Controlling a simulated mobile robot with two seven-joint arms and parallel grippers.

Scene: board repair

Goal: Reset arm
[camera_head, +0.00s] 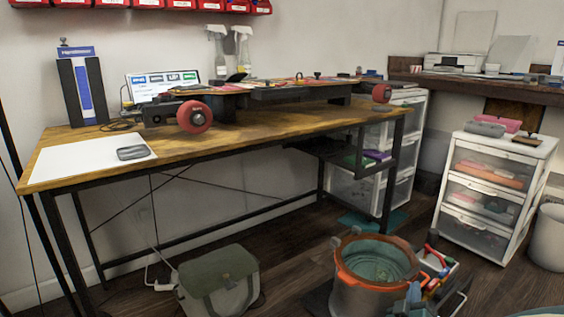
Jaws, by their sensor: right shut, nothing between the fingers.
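My right gripper (411,297) shows only in part at the bottom edge, right of the middle, as a blue-grey shape in front of the orange-rimmed pot (375,290). It is shut with nothing held. Its arm is mostly out of the frame. My left gripper and left arm are not in view. An electric skateboard (262,92) with red wheels lies on the wooden workbench (230,136), well away from the gripper.
A green-grey bag (218,282) is on the floor at left. A white drawer unit (494,184) and a white bin (549,237) stand at right. A white sheet (75,162) lies on the bench.

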